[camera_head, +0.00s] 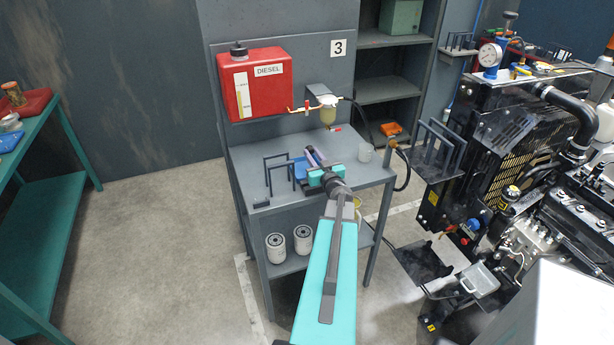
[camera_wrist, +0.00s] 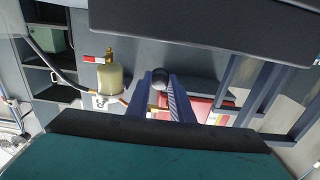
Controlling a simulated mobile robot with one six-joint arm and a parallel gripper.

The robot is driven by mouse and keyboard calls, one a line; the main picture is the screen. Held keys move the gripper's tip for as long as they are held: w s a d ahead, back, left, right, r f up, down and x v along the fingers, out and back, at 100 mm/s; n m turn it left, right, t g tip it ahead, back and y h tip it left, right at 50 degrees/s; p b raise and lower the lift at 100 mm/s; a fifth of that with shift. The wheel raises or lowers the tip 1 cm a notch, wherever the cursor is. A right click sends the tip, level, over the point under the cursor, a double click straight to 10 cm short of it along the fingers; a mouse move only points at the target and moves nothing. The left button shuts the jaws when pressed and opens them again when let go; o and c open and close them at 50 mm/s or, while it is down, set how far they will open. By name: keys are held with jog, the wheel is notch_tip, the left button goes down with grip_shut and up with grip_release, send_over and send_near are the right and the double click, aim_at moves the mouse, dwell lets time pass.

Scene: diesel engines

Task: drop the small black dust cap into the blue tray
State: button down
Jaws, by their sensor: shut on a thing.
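My gripper (camera_head: 313,155) is over the grey bench below the red diesel tank. In the wrist view its two blue fingers (camera_wrist: 160,84) are shut on a small dark round thing, the black dust cap (camera_wrist: 160,76), held at the fingertips. The cap cannot be made out in the head view. A bright blue surface, which looks like a blue tray (camera_head: 300,168), shows on the bench just left of my gripper, partly hidden by it and a dark rack. Another blue tray (camera_head: 10,141) lies on the green bench at far left.
The dark upright rack (camera_head: 279,173) stands left of my gripper. The diesel tank (camera_head: 252,84) and filter bowl (camera_head: 327,112) are on the wall behind. The engine (camera_head: 545,215) is at right.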

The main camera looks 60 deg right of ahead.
jog(key=shift+f+b, duration=0.4)
jog(key=shift+f, duration=0.2)
jog(key=c, duration=1.5)
grip_release()
jog(key=shift+s+a, duration=0.1)
